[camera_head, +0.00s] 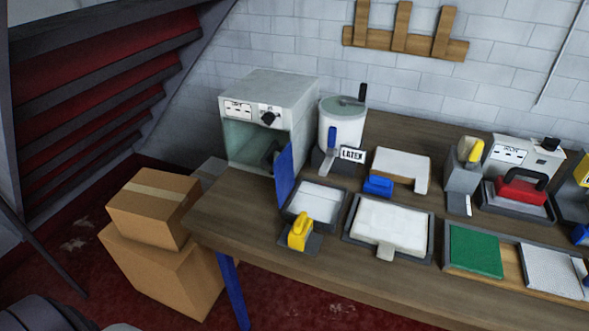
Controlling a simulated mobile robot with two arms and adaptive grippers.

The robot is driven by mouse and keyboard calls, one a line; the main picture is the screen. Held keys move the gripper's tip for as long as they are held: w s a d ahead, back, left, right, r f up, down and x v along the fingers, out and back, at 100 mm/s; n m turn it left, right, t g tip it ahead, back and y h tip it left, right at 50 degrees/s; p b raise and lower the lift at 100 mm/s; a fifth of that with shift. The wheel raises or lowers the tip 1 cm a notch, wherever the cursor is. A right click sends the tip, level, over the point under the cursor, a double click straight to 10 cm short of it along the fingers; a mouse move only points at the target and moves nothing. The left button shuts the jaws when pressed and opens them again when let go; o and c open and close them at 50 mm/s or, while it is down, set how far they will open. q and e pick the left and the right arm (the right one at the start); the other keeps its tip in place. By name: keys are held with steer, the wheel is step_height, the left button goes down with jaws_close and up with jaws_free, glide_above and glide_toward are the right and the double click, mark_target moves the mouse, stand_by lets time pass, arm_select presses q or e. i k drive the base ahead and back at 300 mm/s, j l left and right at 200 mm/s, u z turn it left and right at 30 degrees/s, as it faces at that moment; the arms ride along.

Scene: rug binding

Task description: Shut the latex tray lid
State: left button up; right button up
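A shallow dark-rimmed tray (290,212) with a white inside stands on the wooden table, left of the middle. A blue panel (285,174), apparently its lid, stands raised and nearly upright at the tray's left edge. The tray's inside is uncovered. A white pot (342,127) with a blue-handled tap and a sign reading LATEX (352,155) stands behind the tray. Neither of my grippers is in view.
A grey open-fronted machine (256,101) stands behind the blue panel. A yellow-handled tool (299,232) sits in front of the tray. A wider white-filled tray (391,219) and a blue block (378,186) are to its right. Cardboard boxes (155,207) stand left of the table (223,217).

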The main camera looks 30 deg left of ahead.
mark_target(282, 167)
steer(key=k+j, duration=0.1)
steer(key=j, duration=0.35)
steer(key=k+j+z, duration=0.15)
steer(key=j, duration=0.75)
steer(key=k+j+z, duration=0.1)
steer(key=j, duration=0.35)
steer(key=k+j+z, duration=0.1)
steer(key=j, duration=0.35)
steer(key=k, duration=0.1)
